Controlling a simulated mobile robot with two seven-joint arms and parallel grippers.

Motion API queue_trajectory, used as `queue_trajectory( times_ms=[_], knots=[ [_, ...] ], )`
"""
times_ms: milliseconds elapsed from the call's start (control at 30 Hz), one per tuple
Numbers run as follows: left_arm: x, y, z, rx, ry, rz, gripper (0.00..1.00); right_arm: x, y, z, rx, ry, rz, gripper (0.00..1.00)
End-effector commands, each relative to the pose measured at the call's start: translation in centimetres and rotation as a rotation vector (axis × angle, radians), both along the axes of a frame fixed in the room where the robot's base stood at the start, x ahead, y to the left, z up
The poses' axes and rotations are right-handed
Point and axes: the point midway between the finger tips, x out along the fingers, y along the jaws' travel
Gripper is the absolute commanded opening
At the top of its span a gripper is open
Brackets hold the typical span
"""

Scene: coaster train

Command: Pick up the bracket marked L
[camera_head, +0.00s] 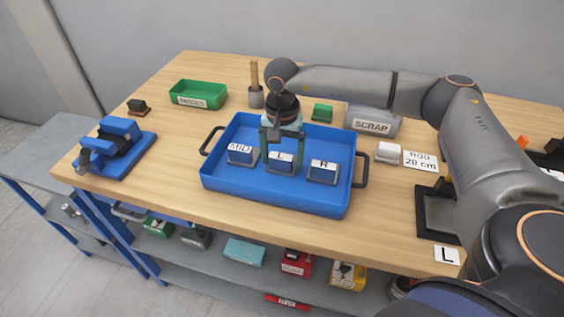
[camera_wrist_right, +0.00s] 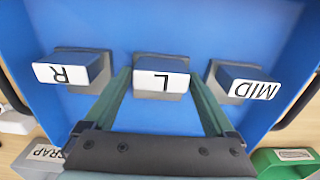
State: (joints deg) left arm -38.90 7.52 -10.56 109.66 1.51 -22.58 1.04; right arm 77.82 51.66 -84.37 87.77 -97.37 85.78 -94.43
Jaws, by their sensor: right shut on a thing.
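The bracket marked L (camera_head: 281,162) stands in the blue tray (camera_head: 330,208), between the bracket marked MID (camera_head: 241,154) and the bracket marked R (camera_head: 322,171). My right gripper (camera_head: 282,150) reaches down into the tray and is shut on the L bracket, one finger on each side. In the right wrist view the L bracket (camera_wrist_right: 161,82) lies between the two green fingers, with R (camera_wrist_right: 72,72) on the left and MID (camera_wrist_right: 245,84) on the right. I cannot tell whether the L bracket touches the tray floor. My left gripper is not in view.
A grey SCRAP bin (camera_head: 372,122) and a green block (camera_head: 322,112) stand behind the tray. A green box (camera_head: 198,95) and a blue clamp fixture (camera_head: 116,147) are on the left. A card marked L (camera_head: 446,254) lies by a dark fixture (camera_head: 436,212) at right.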

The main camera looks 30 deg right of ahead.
Motion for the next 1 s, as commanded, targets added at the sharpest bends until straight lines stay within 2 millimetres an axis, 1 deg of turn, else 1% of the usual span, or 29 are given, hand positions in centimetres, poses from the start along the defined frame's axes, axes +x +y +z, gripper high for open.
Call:
queue_trajectory(
  times_ms=[33, 67, 500, 533, 833, 1000],
  knots=[
    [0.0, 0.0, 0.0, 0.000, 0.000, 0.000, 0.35, 0.0, 0.0, 0.0, 0.000, 0.000, 0.000, 0.55],
    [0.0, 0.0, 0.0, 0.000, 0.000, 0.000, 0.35, 0.0, 0.0, 0.0, 0.000, 0.000, 0.000, 0.52],
    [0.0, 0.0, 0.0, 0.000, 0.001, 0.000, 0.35, 0.0, 0.0, 0.1, 0.000, 0.000, 0.000, 0.02],
    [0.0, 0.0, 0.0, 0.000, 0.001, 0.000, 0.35, 0.0, 0.0, 0.1, 0.000, 0.000, 0.000, 0.00],
    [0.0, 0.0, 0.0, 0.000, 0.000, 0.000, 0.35, 0.1, 0.0, 0.3, 0.002, -0.004, -0.001, 0.00],
    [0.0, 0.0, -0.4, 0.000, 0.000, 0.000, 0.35, 0.1, 0.0, 1.5, 0.002, -0.006, -0.001, 0.00]
  ],
)
